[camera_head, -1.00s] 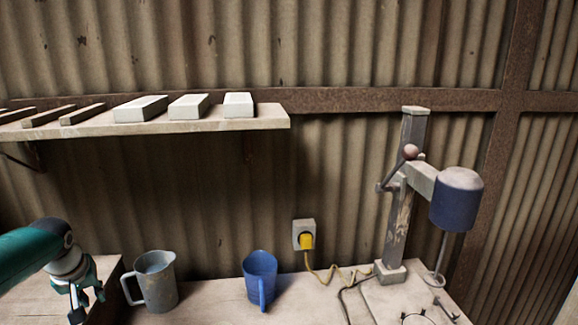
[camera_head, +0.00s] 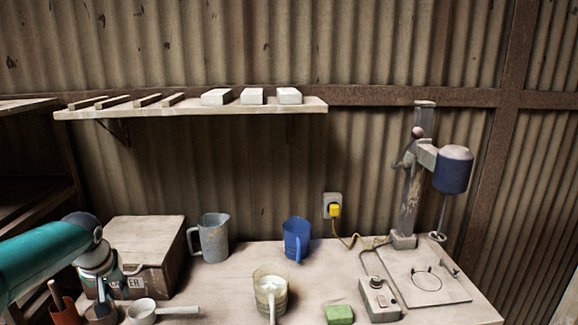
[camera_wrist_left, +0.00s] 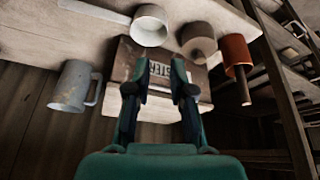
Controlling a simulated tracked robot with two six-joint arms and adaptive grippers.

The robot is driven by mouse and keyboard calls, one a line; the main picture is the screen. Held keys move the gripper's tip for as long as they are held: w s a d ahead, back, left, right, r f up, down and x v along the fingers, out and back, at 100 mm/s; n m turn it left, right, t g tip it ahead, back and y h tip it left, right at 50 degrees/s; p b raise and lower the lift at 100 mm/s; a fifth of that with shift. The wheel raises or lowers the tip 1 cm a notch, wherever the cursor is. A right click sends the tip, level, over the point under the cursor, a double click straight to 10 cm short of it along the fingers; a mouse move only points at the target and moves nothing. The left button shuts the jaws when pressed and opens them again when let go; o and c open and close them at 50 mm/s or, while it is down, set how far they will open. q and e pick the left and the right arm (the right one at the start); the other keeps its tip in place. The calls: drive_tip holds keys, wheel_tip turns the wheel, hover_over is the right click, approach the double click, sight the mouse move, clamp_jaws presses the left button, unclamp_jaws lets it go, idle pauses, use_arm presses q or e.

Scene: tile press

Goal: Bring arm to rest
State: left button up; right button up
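My left arm comes in from the left in the head view, with its left gripper (camera_head: 112,281) pointing down in front of the wooden box (camera_head: 150,226). In the left wrist view the two fingers of this gripper (camera_wrist_left: 160,84) are apart with nothing between them. The lettered side of the box (camera_wrist_left: 160,70) shows beyond the fingertips. My right gripper does not show in either view.
The bench holds a grey jug (camera_head: 213,238), a blue jug (camera_head: 297,240), a clear beaker (camera_head: 270,290), a white ladle (camera_head: 142,311), an orange cup (camera_head: 65,314), a green block (camera_head: 339,314), a control box (camera_head: 379,298) and a drill-like stand (camera_head: 411,190). A shelf (camera_head: 190,111) hangs above.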

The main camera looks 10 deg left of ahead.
use_arm(q)
drive_tip(key=s+d+f+m+g+h, duration=0.2)
drive_tip(key=d+f, duration=1)
drive_tip(key=f, duration=0.1)
drive_tip(key=s+d+f+m+g+h, duration=0.2)
drive_tip(key=s+d+f+g, duration=0.1)
drive_tip(key=d+f, duration=0.9)
drive_tip(key=s+d+f+m+t+h, duration=0.1)
drive_tip(key=s+d+f, duration=0.4)
drive_tip(key=s+d, duration=0.2)
drive_tip(key=s+d+f+m+h, duration=0.1)
drive_tip(key=s+d+f, duration=0.5)
drive_tip(key=s+d, duration=0.1)
drive_tip(key=shift+s+d+t+h, duration=0.3)
drive_tip(key=shift+s+d+t, duration=0.1)
drive_tip(key=shift+s, duration=0.45)
